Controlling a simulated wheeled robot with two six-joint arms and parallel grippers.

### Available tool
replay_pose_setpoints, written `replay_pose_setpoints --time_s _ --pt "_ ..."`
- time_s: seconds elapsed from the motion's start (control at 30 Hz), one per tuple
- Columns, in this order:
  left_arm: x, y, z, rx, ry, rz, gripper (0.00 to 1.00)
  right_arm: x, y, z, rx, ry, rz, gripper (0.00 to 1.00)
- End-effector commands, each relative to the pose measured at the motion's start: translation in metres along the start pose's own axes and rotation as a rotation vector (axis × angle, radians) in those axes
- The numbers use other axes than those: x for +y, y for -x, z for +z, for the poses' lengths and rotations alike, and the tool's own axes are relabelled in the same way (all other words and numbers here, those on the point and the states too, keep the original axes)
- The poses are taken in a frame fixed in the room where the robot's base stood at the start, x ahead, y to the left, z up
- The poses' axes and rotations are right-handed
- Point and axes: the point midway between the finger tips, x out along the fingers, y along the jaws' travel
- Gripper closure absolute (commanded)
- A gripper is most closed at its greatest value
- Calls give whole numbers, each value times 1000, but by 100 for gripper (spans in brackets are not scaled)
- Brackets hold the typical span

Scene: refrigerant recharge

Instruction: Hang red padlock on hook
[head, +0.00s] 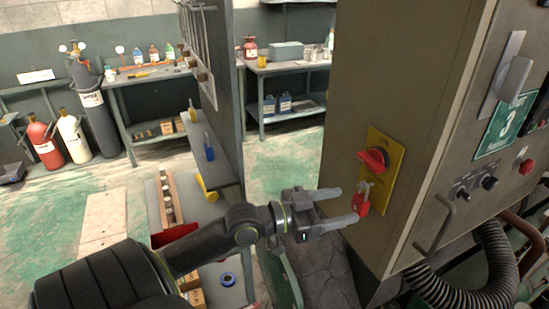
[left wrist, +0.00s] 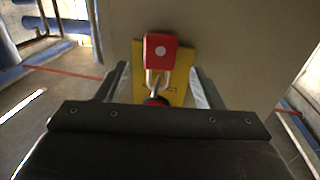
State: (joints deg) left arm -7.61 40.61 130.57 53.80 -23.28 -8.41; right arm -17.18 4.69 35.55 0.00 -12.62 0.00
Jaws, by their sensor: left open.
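The red padlock (head: 361,200) hangs by its shackle at the yellow plate (head: 396,172), just below the red rotary switch (head: 374,159) on the cabinet's side. My left gripper (head: 343,206) is open, its fingertips close to the padlock. In the left wrist view, the padlock (left wrist: 160,47) appears upside down and centred, beyond the open fingers, with its shackle toward the switch (left wrist: 157,101). Whether a finger touches it I cannot tell. A rack of hanging metal rods (head: 200,50) is at the upper middle; I cannot tell which part is the hook. My right gripper is not in view.
The grey cabinet (head: 395,70) stands close on the right, with a handle (head: 436,226) and a black hose (head: 495,255). A narrow shelf (head: 225,165) holds a blue padlock-like item (head: 208,150). Gas cylinders (head: 92,105) and workbenches stand behind. Green floor is open in between.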

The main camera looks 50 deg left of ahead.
Motion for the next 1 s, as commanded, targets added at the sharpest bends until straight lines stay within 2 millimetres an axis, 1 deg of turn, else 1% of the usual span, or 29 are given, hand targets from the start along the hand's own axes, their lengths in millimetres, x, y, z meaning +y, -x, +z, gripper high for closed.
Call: replay_pose_setpoints --time_s 0.03,0.17,0.5,0.8,1.0 --pt "0 9 1 -7 -5 0 39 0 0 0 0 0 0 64" --pt "1 26 1 -7 -2 3 39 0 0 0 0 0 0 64" --pt "0 73 -1 -8 1 0 39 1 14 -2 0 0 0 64" --pt "1 111 -2 -6 1 3 39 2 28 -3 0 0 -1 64" --pt "0 130 0 -5 1 0 39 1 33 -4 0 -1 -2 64"
